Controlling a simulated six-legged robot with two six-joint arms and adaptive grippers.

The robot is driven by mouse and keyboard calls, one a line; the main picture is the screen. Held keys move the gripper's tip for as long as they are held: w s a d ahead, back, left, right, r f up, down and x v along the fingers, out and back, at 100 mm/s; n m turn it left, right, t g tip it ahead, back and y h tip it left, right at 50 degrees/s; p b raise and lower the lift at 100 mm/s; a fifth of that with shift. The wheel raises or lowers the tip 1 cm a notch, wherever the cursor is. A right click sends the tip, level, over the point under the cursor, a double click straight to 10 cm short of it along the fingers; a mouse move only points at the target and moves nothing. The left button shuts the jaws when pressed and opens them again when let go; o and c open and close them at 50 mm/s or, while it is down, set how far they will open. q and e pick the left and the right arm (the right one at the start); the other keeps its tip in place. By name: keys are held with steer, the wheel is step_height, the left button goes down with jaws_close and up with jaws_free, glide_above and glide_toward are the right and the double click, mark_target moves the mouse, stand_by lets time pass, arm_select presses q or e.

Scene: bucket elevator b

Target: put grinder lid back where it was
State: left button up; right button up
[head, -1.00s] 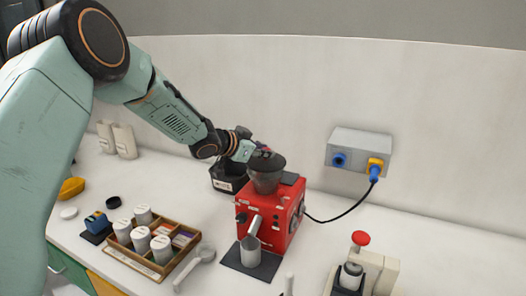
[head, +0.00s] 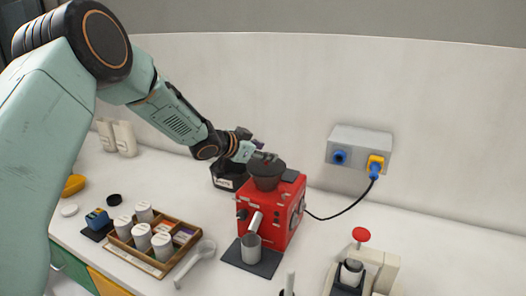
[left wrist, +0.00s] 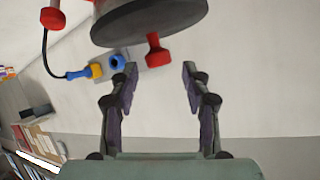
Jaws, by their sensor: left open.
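The red grinder (head: 272,215) stands on the counter with a dark hopper (head: 267,183) on top. In the left wrist view, the dark round lid (left wrist: 150,24) appears at the hopper's top, with a red knob (left wrist: 154,48) sticking out. Whether the lid is fully seated cannot be told. My left gripper (head: 264,150) is at the hopper's top in the head view. Its fingers (left wrist: 159,85) are open, with no object between the tips; the knob is apart from them, beyond the tips. The gripper partly hides the lid in the head view. My right gripper is not in view.
A grey metal cup (head: 251,247) stands before the grinder. A wooden tray (head: 142,264) of white canisters is at left. A wall socket box (head: 360,146) with a cable is at right. A red-knobbed device (head: 361,236) stands front right. Counter behind it is clear.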

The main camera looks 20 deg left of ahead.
arm_select(q)
steer(key=shift+w+r, duration=0.1)
steer(key=shift+r, duration=0.1)
steer(key=shift+r+v, duration=0.25)
steer(key=shift+v, duration=6.05)
steer(key=s+d+f+n+g, duration=0.1)
steer(key=s+d+f+g, duration=0.1)
steer(key=s+d+f, duration=0.45)
steer(key=s+d+f+n+g, duration=0.2)
steer(key=s+f, duration=0.1)
steer(key=f, duration=0.7)
steer(key=s+d+f+n+g, duration=0.15)
steer(key=s+d+f, duration=0.25)
steer(key=f, duration=0.5)
steer(key=s+f+n+g+y, duration=0.1)
steer(key=s+f, duration=0.5)
steer(key=s, duration=0.8)
steer(key=s+f+n+g+y, duration=0.1)
steer(key=s+f+g, duration=0.4)
steer(key=s, duration=0.9)
steer(key=shift+d+f+y+b, duration=0.2)
steer(key=shift+f+y+b, duration=0.2)
steer(key=shift+f+y, duration=0.5)
steer(key=shift+s+a+n+g, duration=0.1)
steer(key=shift+s+n+g, duration=0.05)
steer(key=shift+n+g, duration=0.1)
